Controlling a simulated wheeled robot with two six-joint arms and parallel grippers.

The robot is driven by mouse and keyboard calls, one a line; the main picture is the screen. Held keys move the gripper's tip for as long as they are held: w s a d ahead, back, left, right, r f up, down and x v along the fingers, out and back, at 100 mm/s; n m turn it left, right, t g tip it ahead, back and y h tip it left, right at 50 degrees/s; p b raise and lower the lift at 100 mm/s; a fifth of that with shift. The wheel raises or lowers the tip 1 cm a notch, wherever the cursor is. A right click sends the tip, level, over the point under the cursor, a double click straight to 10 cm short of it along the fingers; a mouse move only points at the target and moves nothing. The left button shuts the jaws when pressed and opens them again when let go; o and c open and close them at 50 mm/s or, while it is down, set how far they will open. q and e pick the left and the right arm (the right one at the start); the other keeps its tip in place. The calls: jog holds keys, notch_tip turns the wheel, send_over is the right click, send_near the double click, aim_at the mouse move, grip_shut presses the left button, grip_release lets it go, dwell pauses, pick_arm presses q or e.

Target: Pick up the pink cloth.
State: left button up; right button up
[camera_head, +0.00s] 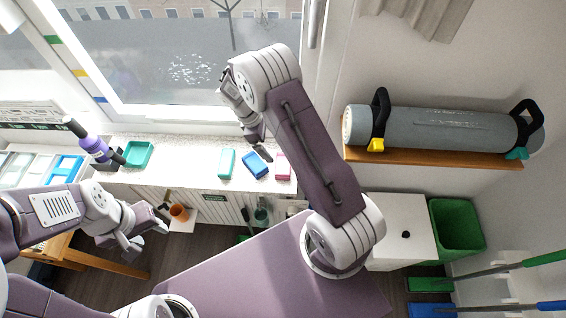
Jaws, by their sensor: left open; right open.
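A small pink folded cloth (283,166) lies on the pale counter under the window, partly hidden by my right arm. A blue cloth (256,164) and a teal cloth (226,162) lie to its left. My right gripper (257,144) is open, its fingers pointing down over the counter by the blue cloth, up and left of the pink one. I see nothing between its fingers. My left gripper (150,230) is open and empty at the left, in front of the counter and well away from the cloths.
A green tray (138,154) and a purple bottle (92,143) stand at the counter's left. An orange cup (179,212) sits on a small shelf below. A grey roll (440,128) lies on a wooden wall shelf (430,154) at right. A green bin (457,228) stands below.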

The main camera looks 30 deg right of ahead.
aim_at(283, 163)
jog(key=shift+g, duration=0.5)
jog(key=s+f, duration=0.1)
jog(key=f, duration=0.1)
jog(key=s+f+p, duration=0.1)
jog(key=s+f, duration=0.1)
jog(key=f, duration=0.1)
jog(key=shift+d+f+p, duration=0.3)
jog(key=shift+d, duration=0.1)
jog(key=shift+f, duration=0.25)
jog(key=x, duration=0.1)
jog(key=p+x, duration=0.1)
jog(key=x, duration=0.1)
jog(key=p+x, duration=0.1)
jog(key=x, duration=0.1)
jog(key=shift+s+d+r, duration=0.1)
jog(key=shift+d, duration=0.2)
jog(key=c, duration=1.1)
